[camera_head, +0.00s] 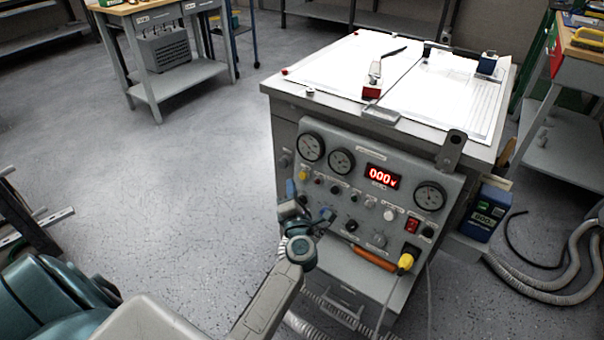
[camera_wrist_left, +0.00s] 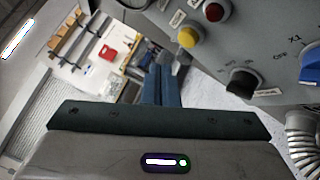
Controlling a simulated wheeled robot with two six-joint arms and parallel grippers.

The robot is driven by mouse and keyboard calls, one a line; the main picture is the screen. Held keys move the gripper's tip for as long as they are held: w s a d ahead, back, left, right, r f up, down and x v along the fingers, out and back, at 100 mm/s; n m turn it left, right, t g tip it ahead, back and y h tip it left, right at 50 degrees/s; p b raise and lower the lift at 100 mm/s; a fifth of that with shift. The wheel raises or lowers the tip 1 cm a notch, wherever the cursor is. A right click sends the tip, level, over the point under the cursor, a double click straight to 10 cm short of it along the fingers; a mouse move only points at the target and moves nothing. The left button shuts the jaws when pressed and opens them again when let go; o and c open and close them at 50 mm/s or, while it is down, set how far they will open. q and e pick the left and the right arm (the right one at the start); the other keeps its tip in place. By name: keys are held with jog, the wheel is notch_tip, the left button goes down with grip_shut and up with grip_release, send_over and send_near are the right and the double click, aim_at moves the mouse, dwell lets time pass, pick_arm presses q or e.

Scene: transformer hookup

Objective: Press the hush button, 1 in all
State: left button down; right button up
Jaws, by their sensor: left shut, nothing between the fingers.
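The grey control panel (camera_head: 355,195) has several small buttons and knobs. Their labels are too small to read, so I cannot tell which is the hush button. A yellow button (camera_head: 303,175) sits at the panel's left side, with a red button (camera_head: 318,182) beside it. The wrist view also shows the yellow button (camera_wrist_left: 187,37) and the red button (camera_wrist_left: 213,11). My left gripper (camera_head: 290,188) is shut and empty, its blue fingers just left of the yellow button in the head view. The fingertips (camera_wrist_left: 160,75) look apart from both buttons. My right gripper is not in view.
A blue knob (camera_head: 327,214) and a black knob (camera_wrist_left: 242,83) lie below the buttons. Dials and a red display (camera_head: 382,177) fill the upper panel. A yellow plug (camera_head: 406,261) sits lower right. Floor left of the cabinet is clear; hoses (camera_head: 570,262) lie right.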

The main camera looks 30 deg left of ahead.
pick_arm(q)
jog(key=s, duration=0.1)
jog(key=s+p, duration=0.1)
jog(key=shift+s+a+r, duration=0.1)
jog(key=shift+s+r, duration=0.15)
jog(key=shift+s, duration=0.1)
dwell(0.6)
